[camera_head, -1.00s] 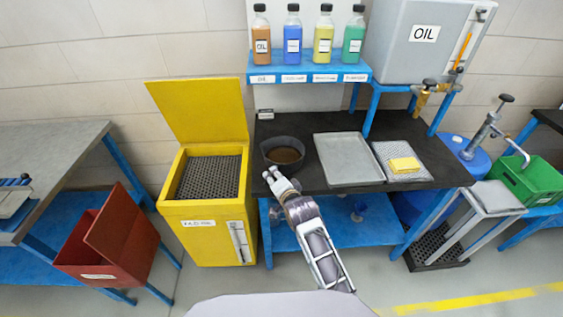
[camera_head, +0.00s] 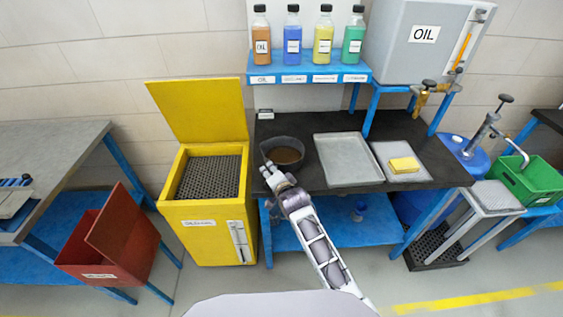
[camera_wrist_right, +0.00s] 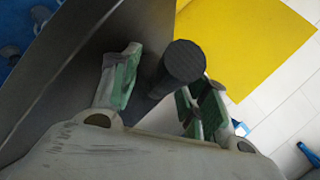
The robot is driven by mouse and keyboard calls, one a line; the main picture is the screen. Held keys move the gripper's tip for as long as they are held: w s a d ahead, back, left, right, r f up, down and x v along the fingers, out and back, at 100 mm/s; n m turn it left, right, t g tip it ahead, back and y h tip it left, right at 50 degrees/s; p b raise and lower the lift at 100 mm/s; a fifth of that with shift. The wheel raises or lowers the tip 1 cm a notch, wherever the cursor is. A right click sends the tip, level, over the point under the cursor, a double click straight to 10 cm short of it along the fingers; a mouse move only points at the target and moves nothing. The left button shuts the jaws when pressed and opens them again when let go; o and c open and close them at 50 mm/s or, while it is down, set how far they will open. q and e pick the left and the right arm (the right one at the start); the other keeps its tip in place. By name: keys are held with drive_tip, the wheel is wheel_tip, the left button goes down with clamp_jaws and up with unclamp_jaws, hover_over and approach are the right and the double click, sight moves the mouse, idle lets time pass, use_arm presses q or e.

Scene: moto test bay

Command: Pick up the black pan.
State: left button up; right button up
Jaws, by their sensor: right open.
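The black pan (camera_head: 286,144) sits upright on the dark worktop (camera_head: 262,131), near its left end, with brown liquid in it. My right gripper (camera_head: 268,167) is at the pan's front left side, over the worktop's front edge. In the right wrist view the pan's round black handle (camera_wrist_right: 184,62) points toward the camera. It lies between the two green-padded fingers of my open right gripper (camera_wrist_right: 164,82), which are not closed on it. Whether a finger touches it, I cannot tell. The pan's bowl is not clear in the wrist view. My left gripper is not in view.
A yellow bin (camera_head: 205,220) with its lid up stands just left of the worktop. A grey tray (camera_head: 346,160) and a yellow sponge (camera_head: 404,165) lie right of the pan. A blue shelf (camera_head: 262,69) with bottles is above.

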drive_tip(key=shift+c, duration=0.2)
clamp_jaws()
drive_tip(key=shift+r+p, duration=0.55)
drive_tip(key=shift+r, duration=0.15)
idle(0.6)
drive_tip(key=shift+r+p, duration=3.15)
drive_tip(key=shift+r, duration=0.1)
drive_tip(key=shift+r+p, duration=0.55)
drive_tip(key=shift+r, duration=0.6)
